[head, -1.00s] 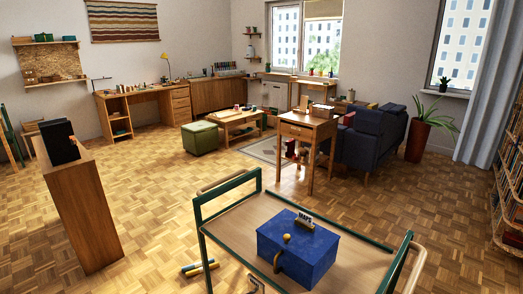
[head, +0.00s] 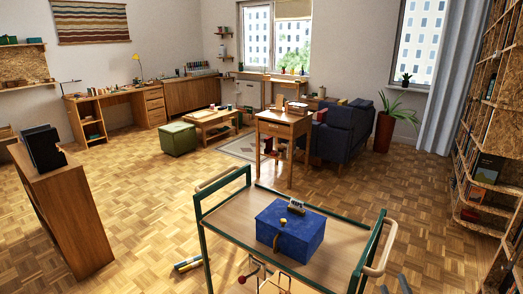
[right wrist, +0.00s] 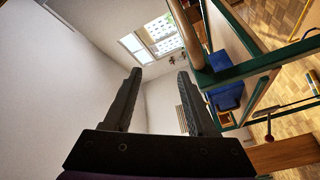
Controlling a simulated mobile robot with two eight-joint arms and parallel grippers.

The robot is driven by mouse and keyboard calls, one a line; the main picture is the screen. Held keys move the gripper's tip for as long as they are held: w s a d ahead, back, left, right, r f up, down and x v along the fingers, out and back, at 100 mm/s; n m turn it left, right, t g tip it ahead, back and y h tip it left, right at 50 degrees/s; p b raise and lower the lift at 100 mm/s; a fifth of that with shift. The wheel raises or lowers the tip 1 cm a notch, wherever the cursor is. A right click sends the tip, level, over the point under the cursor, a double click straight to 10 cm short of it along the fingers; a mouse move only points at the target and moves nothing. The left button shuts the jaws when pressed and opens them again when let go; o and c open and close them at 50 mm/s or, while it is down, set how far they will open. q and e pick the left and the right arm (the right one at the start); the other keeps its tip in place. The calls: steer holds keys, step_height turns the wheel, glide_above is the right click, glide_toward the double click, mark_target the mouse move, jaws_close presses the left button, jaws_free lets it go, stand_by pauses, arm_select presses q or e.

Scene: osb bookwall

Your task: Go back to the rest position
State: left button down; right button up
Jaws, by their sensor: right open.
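My right gripper (head: 394,284) shows at the bottom edge of the head view, just right of the trolley, as two grey fingers set apart. In the right wrist view its two dark fingers (right wrist: 158,76) stand wide apart with nothing between them. The trolley's green frame (right wrist: 236,70) is beside the fingers at the right of that tilted view, apart from them. My left gripper is not in the head view.
The green-framed trolley (head: 226,212) carries a blue box (head: 290,230). Red-knobbed rods (head: 256,266) show below its near edge. A tall bookshelf (head: 487,165) stands at right, a wooden cabinet (head: 75,215) at left.

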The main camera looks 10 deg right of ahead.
steer(key=s+a+m+g+y+p, duration=0.2)
steer(key=s+a+g+p, duration=0.1)
steer(key=a, duration=0.5)
steer(key=s+a+m+g+y+p, duration=0.2)
steer(key=s+a+g+p, duration=0.1)
steer(key=a, duration=0.5)
steer(key=s+a+m+g+y+p, duration=0.3)
steer(key=a+g, duration=0.3)
steer(key=a, duration=0.2)
steer(key=shift+s+a+f+p, duration=0.15)
steer(key=shift+s+f+p, duration=0.2)
steer(key=shift+s+p, duration=0.3)
steer(key=shift+c, duration=0.4)
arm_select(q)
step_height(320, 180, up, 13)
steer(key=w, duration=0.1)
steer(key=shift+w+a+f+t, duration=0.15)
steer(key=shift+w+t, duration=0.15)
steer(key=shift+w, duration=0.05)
arm_select(e)
steer(key=shift+c, duration=0.2)
